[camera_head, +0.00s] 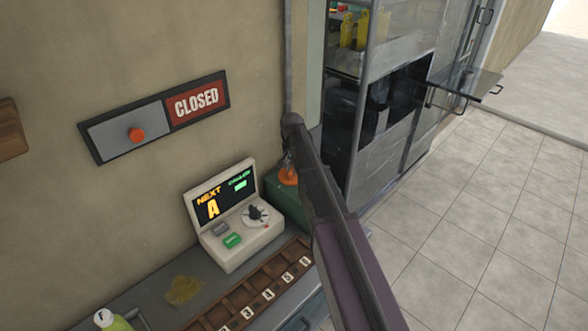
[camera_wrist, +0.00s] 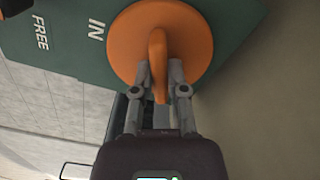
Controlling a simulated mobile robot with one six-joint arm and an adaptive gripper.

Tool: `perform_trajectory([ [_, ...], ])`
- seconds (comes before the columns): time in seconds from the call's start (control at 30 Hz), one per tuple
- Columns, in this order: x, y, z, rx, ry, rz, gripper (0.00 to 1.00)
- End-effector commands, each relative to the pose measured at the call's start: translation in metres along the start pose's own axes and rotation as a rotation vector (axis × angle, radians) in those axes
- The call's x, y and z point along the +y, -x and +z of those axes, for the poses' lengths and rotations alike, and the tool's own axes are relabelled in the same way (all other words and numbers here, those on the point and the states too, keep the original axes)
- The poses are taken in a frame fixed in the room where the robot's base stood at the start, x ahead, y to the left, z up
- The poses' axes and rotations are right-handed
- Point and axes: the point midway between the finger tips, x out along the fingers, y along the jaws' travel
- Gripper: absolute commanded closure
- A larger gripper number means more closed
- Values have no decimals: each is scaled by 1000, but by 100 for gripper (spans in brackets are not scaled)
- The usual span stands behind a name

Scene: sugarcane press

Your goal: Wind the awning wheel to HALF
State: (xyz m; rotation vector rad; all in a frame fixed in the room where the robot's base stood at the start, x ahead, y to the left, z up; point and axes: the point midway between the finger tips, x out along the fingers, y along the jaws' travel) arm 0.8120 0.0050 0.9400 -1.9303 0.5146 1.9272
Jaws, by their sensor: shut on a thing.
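An orange round wheel (camera_wrist: 190,45) with a raised grip bar (camera_wrist: 158,50) fills the upper middle of the wrist view. It sits on a green housing (camera_wrist: 75,40) with the white words IN and FREE; no HALF mark shows. My gripper (camera_wrist: 159,78) is shut on the grip bar, one finger on each side. In the head view the orange wheel (camera_head: 288,176) shows small beside the green housing (camera_head: 287,203), and my arm hides part of both. The gripper itself is mostly hidden there.
A cream console (camera_head: 236,220) with a screen reading NEXT A stands left of the housing. A wooden tray (camera_head: 255,290) with numbered slots lies in front. A CLOSED sign (camera_head: 155,118) hangs on the wall. A metal cabinet (camera_head: 395,140) stands right; tiled floor is clear beyond.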

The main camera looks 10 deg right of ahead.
Motion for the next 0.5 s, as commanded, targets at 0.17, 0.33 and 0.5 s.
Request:
perform_trajectory([
  [0.17, -1, 0, 0, -1, 23, -2, 100],
  [0.33, -1, 0, 0, -2, 111, -2, 100],
  [0.5, -1, 0, 1, -3, 229, -2, 100],
])
